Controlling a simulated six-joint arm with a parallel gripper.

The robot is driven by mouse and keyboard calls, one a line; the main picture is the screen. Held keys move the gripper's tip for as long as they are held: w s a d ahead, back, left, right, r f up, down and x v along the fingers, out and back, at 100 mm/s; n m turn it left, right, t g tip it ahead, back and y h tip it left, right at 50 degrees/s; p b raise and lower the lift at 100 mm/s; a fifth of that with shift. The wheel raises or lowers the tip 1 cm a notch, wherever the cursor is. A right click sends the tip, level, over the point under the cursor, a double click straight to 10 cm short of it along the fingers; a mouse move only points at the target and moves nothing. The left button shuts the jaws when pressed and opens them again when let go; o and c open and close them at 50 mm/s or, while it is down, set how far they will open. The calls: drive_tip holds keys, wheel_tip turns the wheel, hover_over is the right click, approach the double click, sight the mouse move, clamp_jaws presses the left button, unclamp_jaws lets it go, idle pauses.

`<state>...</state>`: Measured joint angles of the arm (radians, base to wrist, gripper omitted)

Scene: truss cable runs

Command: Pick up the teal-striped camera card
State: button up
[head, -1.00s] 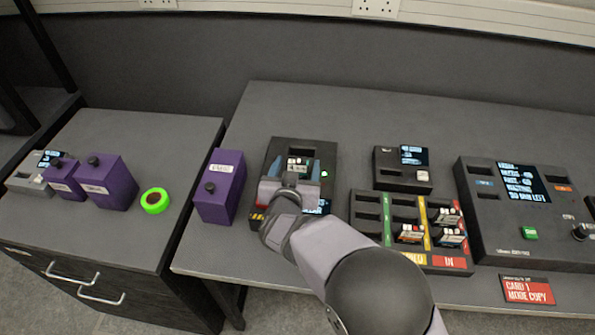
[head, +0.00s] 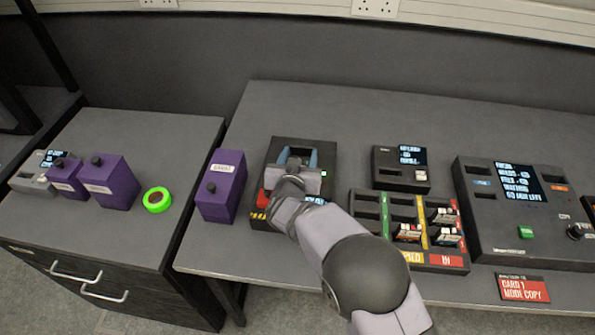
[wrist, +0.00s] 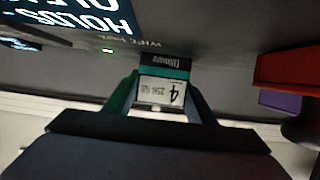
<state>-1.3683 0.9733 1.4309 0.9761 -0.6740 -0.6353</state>
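The teal-striped camera card (wrist: 163,88) shows in the wrist view, with a white label reading 4 and 256 GB and a teal band at its far end. My gripper (wrist: 164,95) has a finger against each side of it and looks shut on it. In the head view my gripper (head: 298,160) is over the black wipe bay unit (head: 270,160), and the card is hidden there. The card's far end is at the unit's face; I cannot tell how much of it sits in the slot.
The unit has a red button (head: 263,196) at its left. A purple box (head: 221,185) stands left of it. A card rack (head: 365,213) with several cards and a small screen unit (head: 401,170) are to the right. A large console (head: 520,215) is farther right.

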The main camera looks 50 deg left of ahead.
drive_tip(key=c, duration=0.7)
drive_tip(key=shift+r, duration=0.1)
wheel_tip(320, 180, up, 10)
drive_tip(key=w+d+f+m+t+h+p, duration=0.15)
drive_tip(key=w+d+p, duration=0.45)
drive_tip(key=d, duration=0.6)
drive_tip(key=shift+n+g+y, duration=0.75)
drive_tip(key=d+p, duration=0.1)
drive_tip(key=d, duration=0.2)
drive_tip(key=s+d+f+p, duration=0.1)
drive_tip(key=d+p, duration=0.1)
drive_tip(key=d, duration=0.2)
drive_tip(key=s+d+p, duration=0.1)
drive_tip(key=d+p, duration=0.1)
drive_tip(key=d, duration=0.2)
drive_tip(key=shift+s+d+f, duration=0.15)
drive_tip(key=shift+s+f, duration=0.05)
drive_tip(key=shift+s, duration=0.05)
